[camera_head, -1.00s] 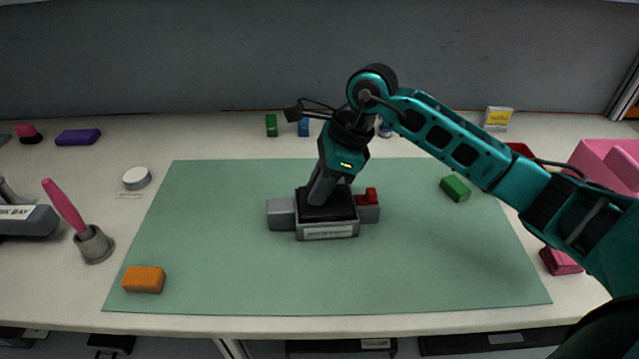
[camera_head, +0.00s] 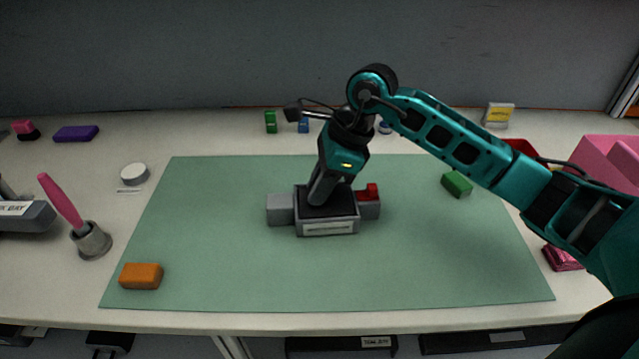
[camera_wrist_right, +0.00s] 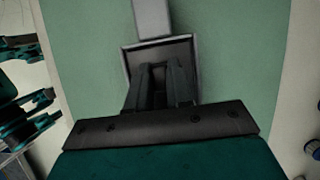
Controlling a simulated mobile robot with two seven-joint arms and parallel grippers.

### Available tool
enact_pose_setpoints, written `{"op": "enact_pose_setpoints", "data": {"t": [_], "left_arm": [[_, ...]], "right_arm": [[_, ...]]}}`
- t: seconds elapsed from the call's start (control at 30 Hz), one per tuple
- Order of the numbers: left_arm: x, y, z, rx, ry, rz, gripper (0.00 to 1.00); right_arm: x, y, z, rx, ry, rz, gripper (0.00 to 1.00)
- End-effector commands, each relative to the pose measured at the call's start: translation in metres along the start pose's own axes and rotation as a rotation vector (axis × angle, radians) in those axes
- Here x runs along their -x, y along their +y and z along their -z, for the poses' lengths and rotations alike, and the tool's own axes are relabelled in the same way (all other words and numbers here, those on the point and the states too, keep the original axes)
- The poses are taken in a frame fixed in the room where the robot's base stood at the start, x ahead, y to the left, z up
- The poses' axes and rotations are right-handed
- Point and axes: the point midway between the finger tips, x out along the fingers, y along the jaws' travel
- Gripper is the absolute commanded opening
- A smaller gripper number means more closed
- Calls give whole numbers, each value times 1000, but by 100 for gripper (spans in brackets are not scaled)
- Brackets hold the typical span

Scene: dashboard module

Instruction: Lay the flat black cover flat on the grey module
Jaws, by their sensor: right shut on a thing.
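The grey module (camera_head: 327,228) stands on the green mat, with a grey block on its left and a red piece on its right. The flat black cover (camera_head: 342,204) lies level on top of the module. In the right wrist view the cover (camera_wrist_right: 184,56) looks like a dark square inside a light grey rim (camera_wrist_right: 126,62). My right gripper (camera_head: 315,200) reaches down onto the cover and is shut on it; its fingers (camera_wrist_right: 165,88) hide the cover's middle. Whether the cover sits fully against the module cannot be told. My left gripper does not show clearly.
The green mat (camera_head: 220,240) is mostly clear around the module. An orange block (camera_head: 141,276) lies at front left and a green block (camera_head: 456,184) at right. A pink-handled tool (camera_head: 62,200) stands in a grey holder left. A pink bin (camera_head: 600,160) stands right.

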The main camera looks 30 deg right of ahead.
Motion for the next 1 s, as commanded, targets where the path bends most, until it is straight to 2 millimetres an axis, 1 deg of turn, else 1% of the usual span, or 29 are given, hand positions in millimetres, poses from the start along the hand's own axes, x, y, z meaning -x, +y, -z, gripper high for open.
{"op": "enact_pose_setpoints", "data": {"t": [0.07, 0.1, 0.3, 0.4, 0.63, 0.73, 0.87, 1.0], "left_arm": [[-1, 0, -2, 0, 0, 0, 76], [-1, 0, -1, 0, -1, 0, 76], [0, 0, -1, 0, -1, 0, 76], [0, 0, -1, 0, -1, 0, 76], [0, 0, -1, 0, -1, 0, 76], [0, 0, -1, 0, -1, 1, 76], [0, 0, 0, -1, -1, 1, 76], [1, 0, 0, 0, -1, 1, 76]], "right_arm": [[-2, 0, 1, 0, 0, 0, 0], [-1, 0, 0, 0, 0, 1, 23], [-1, 0, 0, 0, 0, 0, 42], [-1, 0, 0, 0, 0, 0, 50], [0, 0, 0, 0, 0, 0, 50], [6, -1, 1, 0, 1, 3, 50], [27, -1, 0, 1, 0, 6, 50], [59, -1, 0, 1, 1, 7, 50]]}}
